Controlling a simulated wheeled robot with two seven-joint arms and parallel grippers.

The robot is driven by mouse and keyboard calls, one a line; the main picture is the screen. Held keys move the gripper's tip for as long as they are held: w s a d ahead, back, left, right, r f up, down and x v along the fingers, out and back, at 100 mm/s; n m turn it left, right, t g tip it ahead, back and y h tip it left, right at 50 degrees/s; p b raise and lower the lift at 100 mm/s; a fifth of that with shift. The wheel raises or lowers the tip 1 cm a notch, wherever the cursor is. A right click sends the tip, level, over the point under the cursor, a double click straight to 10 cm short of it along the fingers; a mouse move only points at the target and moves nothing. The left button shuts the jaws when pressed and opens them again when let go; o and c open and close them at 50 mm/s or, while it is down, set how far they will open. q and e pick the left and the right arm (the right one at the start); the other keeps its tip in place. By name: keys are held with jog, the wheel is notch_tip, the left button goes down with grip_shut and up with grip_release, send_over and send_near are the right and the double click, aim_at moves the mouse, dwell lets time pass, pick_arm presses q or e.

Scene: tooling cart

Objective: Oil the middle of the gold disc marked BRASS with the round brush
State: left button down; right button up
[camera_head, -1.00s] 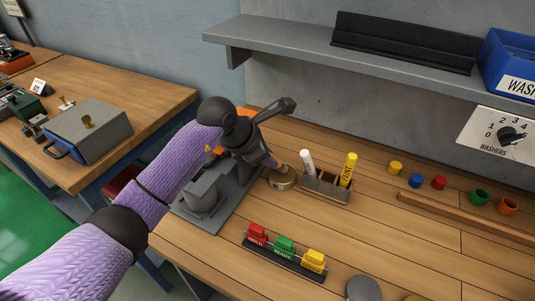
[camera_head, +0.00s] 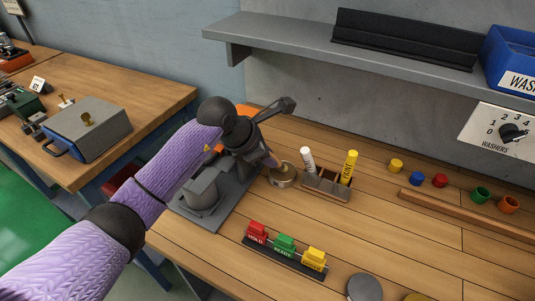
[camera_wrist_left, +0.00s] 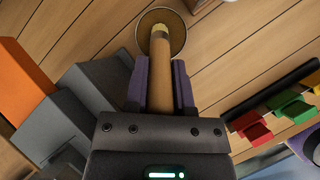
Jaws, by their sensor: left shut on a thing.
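My left gripper (camera_head: 268,160) is shut on the round brush (camera_wrist_left: 165,75), which has a thick brown handle and a pale yellowish tip. In the wrist view the tip lies across the opening of a round tin (camera_wrist_left: 180,40). I cannot tell whether the tip is inside the tin or above it. In the head view the tin (camera_head: 283,182) stands on the bench just right of my gripper. A gold disc (camera_head: 416,297) shows only as a sliver at the bottom edge, beside a grey disc (camera_head: 364,288). No marking on it is readable. My right gripper is out of view.
A wooden holder (camera_head: 326,188) with a white and a yellow marker stands right of the tin. A rack (camera_head: 284,259) of red, green and yellow tags lies nearer. A grey machine (camera_head: 203,193) is under my arm.

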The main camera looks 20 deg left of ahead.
pick_arm(q)
jog(key=shift+f, duration=0.1)
dwell(0.3)
notch_tip(320, 180, up, 7)
jog(key=p, duration=0.5)
dwell(0.5)
